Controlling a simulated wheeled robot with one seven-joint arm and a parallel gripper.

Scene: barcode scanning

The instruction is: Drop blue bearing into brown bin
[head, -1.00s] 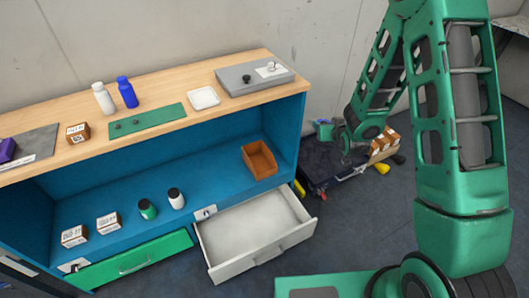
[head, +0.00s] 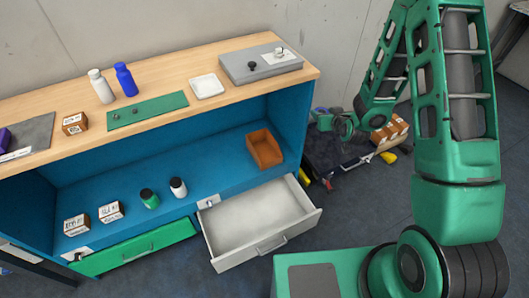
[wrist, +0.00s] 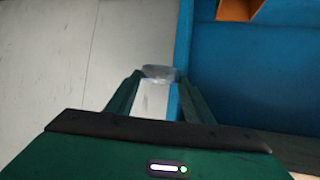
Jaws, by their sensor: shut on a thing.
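The brown bin (head: 264,150) is an open, orange-brown box on the right end of the blue lower shelf in the head view. Part of it shows at the top of the wrist view (wrist: 237,9). My gripper (wrist: 160,75) is shut on a small, pale grey thing (wrist: 158,72) between its fingertips. The thing is blurred, and I cannot see blue on it or confirm that it is the bearing. The bin lies up and to the right of the fingertips there. In the head view the fingertips cannot be made out near the cabinet's right side.
An open white drawer (head: 255,222) juts out below the shelf. Small boxes (head: 111,212) and bottles (head: 178,188) stand left on the shelf (head: 120,180). The wooden top (head: 150,75) holds bottles, a green mat and a grey block (head: 262,67). Clutter lies on the floor right of the cabinet.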

